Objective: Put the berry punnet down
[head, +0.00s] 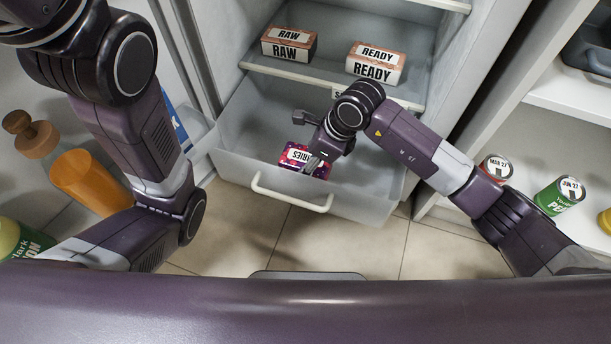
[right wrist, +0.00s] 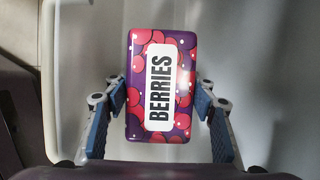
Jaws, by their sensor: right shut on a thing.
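The berry punnet (head: 297,155) is a purple and red box with a white BERRIES label. It is within the outline of the pulled-out fridge drawer (head: 235,150), near its front wall. My right gripper (head: 309,160) reaches down over the drawer and is shut on the punnet. In the right wrist view the punnet (right wrist: 161,85) sits between the two blue-padded fingers (right wrist: 161,100), with its label facing the camera. Whether its underside touches the drawer floor cannot be told. My left arm is folded at the left, and its gripper is outside the picture.
RAW (head: 289,44) and READY (head: 376,63) boxes stand on the fridge shelf above the drawer. The drawer's front handle (head: 290,192) faces me. Tins (head: 559,195) stand on the right shelf. An orange container (head: 90,180) is at left. Drawer space beside the punnet looks clear.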

